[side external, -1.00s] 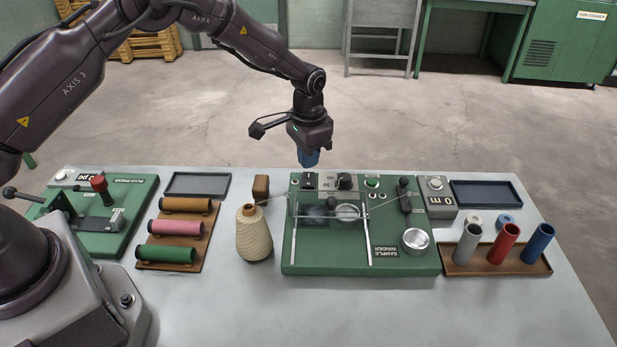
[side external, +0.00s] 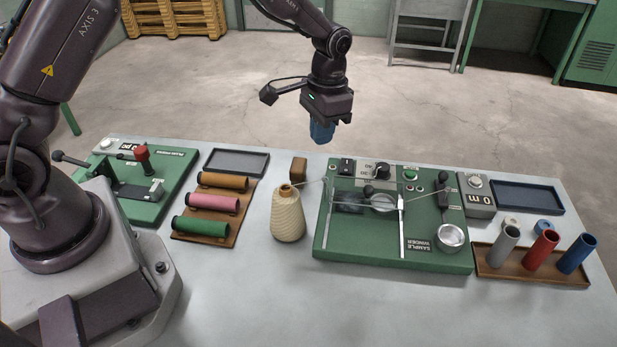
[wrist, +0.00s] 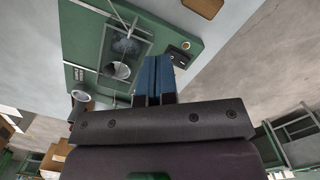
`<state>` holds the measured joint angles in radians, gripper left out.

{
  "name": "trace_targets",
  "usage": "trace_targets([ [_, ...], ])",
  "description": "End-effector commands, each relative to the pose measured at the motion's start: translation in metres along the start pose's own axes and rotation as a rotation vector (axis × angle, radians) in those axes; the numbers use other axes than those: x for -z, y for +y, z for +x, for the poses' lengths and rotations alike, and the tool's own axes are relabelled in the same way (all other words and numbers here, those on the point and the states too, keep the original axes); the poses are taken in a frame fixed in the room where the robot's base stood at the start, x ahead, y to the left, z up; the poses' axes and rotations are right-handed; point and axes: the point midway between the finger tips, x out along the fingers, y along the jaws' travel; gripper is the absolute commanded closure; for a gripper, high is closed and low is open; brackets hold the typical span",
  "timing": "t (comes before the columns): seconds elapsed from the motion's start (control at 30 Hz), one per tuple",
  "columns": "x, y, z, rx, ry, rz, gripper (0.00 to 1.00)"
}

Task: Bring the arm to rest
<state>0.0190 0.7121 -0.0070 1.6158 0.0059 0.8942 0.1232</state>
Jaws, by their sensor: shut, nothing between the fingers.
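My gripper (side external: 322,132) hangs above the back edge of the table, behind the sample winder, with its blue fingers pointing down. In the wrist view the two blue fingers (wrist: 155,78) lie side by side, shut and empty. The sample winder (side external: 345,255) is a green board with a dial, a green button, rails and a metal cup; part of it also shows in the wrist view (wrist: 190,20). My gripper touches nothing that I can see.
A cream yarn cone (side external: 288,218) stands left of the winder. A rack (side external: 232,232) of brown, pink and green rolls and a green plate winder (side external: 125,205) are further left. Grey, red and blue tubes stand on a wooden tray (side external: 530,278) at right. The front table is clear.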

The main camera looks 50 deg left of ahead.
Motion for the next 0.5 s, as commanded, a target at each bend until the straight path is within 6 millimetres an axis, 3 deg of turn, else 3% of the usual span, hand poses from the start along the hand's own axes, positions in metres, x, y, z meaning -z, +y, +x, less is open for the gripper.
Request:
trace_targets([
  [0.03,-0.013,0.001,-0.019,0.002,0.016,-0.015,1.00],
  [0.2,-0.063,0.006,-0.073,0.008,0.071,-0.059,1.00],
  [0.5,-0.160,0.017,-0.138,0.018,0.218,-0.121,1.00],
])
